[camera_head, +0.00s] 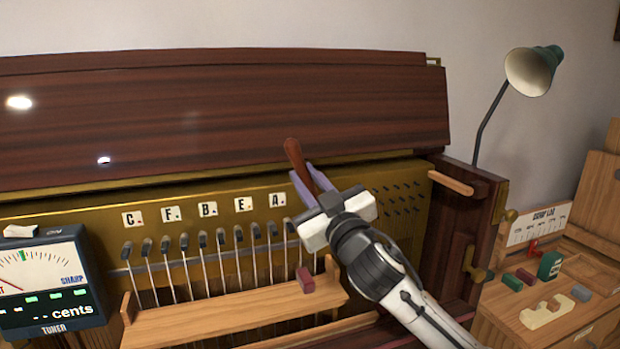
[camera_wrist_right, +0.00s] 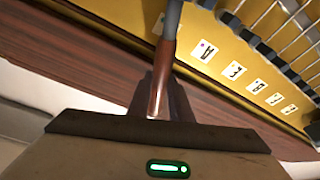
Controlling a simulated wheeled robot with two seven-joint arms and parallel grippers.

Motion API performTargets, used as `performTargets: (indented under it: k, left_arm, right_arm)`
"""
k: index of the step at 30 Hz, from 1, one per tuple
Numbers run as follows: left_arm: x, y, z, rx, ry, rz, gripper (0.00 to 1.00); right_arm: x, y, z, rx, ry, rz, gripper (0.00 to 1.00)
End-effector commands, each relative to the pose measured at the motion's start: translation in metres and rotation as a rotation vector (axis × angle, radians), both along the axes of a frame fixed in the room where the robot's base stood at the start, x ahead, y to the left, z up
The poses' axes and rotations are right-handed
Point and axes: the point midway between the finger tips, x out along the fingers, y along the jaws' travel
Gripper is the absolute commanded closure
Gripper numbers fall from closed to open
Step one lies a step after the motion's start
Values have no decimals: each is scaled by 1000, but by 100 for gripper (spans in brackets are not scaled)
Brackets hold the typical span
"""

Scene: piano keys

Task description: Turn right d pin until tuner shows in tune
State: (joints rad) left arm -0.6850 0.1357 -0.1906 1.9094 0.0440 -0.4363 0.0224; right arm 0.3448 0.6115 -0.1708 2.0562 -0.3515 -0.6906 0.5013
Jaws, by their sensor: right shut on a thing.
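My right gripper (camera_head: 304,173) is shut on a tuning lever (camera_head: 294,154) with a red-brown handle, in front of the piano's pin area, right of the A label (camera_head: 277,200). In the right wrist view the handle (camera_wrist_right: 160,88) sits between the fingers and a grey shaft (camera_wrist_right: 171,20) runs out of the top edge. The lever's tip and the pin it may be on are hidden. No D label shows. The tuner (camera_head: 48,280) at the left has its red needle far to the left and dashes before "cents". My left gripper is out of view.
Labels C, F, B, E and A line the brass plate (camera_head: 190,212) above a row of hammers. A wooden rail (camera_head: 225,318) carries a small red block (camera_head: 305,279). A green lamp (camera_head: 533,70) and a cabinet with small items (camera_head: 540,300) stand at the right.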

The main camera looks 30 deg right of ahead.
Motion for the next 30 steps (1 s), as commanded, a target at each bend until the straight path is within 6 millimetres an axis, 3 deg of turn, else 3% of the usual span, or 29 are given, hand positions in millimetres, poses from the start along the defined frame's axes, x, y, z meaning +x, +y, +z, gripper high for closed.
performTargets:
  k: [18,19,23,30]
  left_arm:
    - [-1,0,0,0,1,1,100]
    - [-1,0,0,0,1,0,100]
    - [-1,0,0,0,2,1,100]
    - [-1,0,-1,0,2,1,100]
  right_arm:
    - [1,7,-1,-51,8,4,96]
    - [1,7,-1,-51,8,4,78]
    - [1,6,-1,-50,9,3,56]
    - [1,6,-2,-49,11,1,53]
